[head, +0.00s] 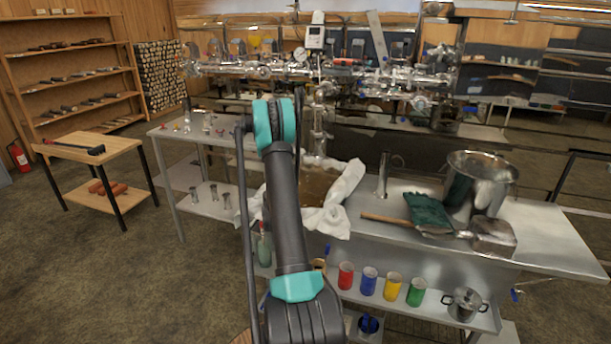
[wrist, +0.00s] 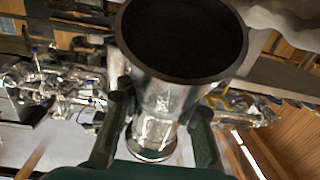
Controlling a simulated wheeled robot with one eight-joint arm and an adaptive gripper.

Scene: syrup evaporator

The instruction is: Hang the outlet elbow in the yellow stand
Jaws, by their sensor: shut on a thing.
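In the wrist view my gripper (wrist: 160,112) is shut on a shiny metal pipe piece, which I take to be the outlet elbow (wrist: 165,92). Its wide dark round mouth faces the camera, and its narrower end lies between the fingers. In the head view my arm hides the gripper, and I cannot make out the elbow for certain. A yellow cylinder (head: 393,286), perhaps the yellow stand, is on the low shelf between a blue and a green one. It stands upright, well apart from my wrist.
Red (head: 346,275), blue (head: 369,280) and green (head: 417,291) cylinders share the shelf with a lidded pot (head: 464,304). The steel bench (head: 545,235) above holds a white cloth (head: 335,200), a large pot (head: 480,178) and a green cloth (head: 427,214). Metal pipework (head: 390,78) runs behind.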

